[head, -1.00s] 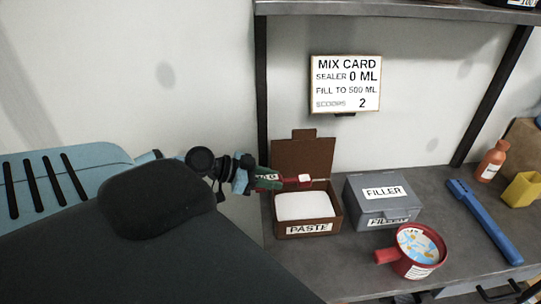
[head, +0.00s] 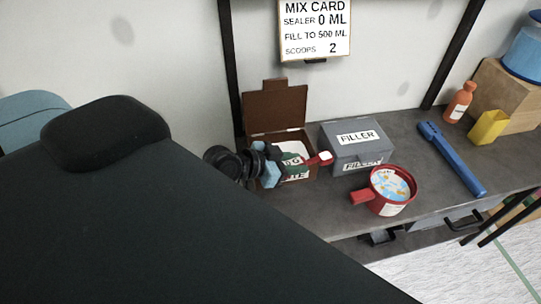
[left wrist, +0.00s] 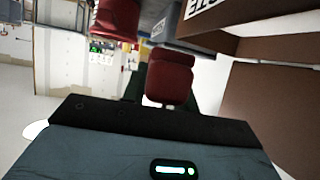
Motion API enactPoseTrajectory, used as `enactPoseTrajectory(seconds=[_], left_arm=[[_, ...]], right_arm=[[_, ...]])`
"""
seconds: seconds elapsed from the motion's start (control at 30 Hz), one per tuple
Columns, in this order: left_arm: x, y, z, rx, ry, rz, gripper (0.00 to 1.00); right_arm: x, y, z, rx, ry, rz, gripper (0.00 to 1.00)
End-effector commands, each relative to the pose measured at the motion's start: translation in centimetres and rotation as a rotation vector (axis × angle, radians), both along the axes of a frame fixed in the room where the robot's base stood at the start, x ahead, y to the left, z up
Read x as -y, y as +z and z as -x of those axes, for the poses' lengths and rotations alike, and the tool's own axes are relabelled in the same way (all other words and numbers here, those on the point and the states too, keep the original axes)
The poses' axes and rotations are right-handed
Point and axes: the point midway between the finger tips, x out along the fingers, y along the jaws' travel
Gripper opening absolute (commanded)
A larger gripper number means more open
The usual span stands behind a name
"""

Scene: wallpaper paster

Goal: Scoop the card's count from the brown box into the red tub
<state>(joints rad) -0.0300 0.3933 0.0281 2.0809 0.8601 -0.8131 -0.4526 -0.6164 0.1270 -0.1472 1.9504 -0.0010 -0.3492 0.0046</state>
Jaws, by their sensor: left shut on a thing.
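The brown box (head: 276,108), labelled PASTE, stands with its lid up and white paste inside. My left gripper (head: 285,168) is shut on a small red scoop (head: 313,161), in front of the box's opening and partly hiding its label. The scoop's head reaches past the box's right side toward the grey box, with white showing at its end. The scoop (left wrist: 170,78) also shows in the left wrist view. The mix card (head: 315,30) reads sealer 0 ML, fill to 500 ML, scoops 2. My right gripper is out of view.
A closed grey FILLER box (head: 342,155) stands between the brown box and the tub. A blue tool (head: 450,158), an orange bottle (head: 459,103) and a yellow container (head: 488,127) are to the right. The bench front is clear around the tub.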

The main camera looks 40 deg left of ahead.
Motion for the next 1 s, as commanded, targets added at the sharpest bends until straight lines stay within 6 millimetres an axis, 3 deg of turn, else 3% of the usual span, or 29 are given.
enactPoseTrajectory(seconds=[0.1, 0.3, 0.6, 1.0], left_arm=[[2.0, 1.6, -1.0, 0.007, 0.083, 0.009, 0.02], [3.7, 4.8, -2.2, 0.005, 0.257, 0.011, 0.02], [4.1, 8.7, -2.6, 0.000, 0.475, 0.004, 0.02], [3.9, 9.3, -2.5, -0.002, 0.521, -0.004, 0.02]], right_arm=[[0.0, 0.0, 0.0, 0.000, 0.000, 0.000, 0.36], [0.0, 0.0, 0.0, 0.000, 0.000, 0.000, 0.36], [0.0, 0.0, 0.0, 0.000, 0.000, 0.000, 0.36], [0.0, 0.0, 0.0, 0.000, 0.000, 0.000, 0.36]])
